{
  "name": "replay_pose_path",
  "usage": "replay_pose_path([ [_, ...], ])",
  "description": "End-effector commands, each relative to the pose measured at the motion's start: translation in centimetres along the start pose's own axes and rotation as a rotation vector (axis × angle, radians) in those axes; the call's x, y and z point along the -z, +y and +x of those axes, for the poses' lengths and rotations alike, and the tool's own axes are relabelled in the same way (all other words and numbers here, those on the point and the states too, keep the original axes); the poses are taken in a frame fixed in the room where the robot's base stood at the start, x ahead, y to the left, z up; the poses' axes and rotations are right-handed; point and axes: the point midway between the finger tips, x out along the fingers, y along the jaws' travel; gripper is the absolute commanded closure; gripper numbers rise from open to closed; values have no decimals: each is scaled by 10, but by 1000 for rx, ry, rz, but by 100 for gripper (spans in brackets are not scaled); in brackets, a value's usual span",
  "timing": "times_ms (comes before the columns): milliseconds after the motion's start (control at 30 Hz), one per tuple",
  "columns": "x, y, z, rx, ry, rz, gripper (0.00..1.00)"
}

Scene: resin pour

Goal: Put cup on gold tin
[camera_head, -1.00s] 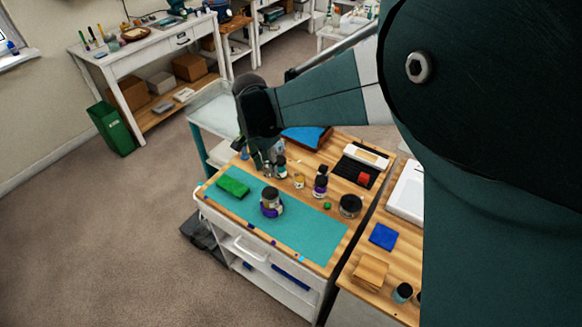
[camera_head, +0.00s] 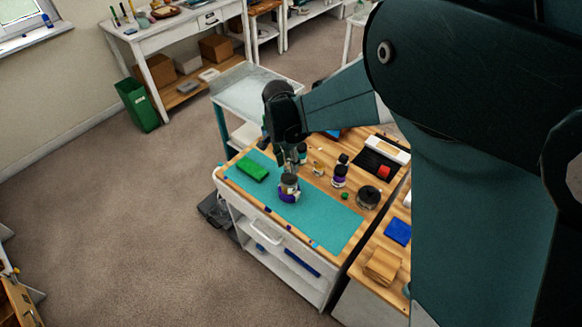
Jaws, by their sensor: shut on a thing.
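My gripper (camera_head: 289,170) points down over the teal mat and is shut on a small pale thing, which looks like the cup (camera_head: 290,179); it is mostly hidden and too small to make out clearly. Directly below is a squat round tin (camera_head: 289,190) with purple on its side, standing on the mat; it seems to be the gold tin. The cup is over the tin's top. I cannot tell whether the two touch.
Small bottles (camera_head: 339,176), a dark round tin (camera_head: 369,197) and a red block (camera_head: 384,171) stand to the right. A blue square (camera_head: 398,231) lies farther right. The mat's front right is clear.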

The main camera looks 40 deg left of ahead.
Motion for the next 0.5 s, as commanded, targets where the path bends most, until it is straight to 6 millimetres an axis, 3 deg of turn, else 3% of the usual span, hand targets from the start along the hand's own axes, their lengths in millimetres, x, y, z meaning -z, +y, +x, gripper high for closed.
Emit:
replay_pose_path([
  [267, 0, 0, 3, 0, 0, 0, 80],
  [500, -3, 0, 25, 0, 0, 0, 80],
])
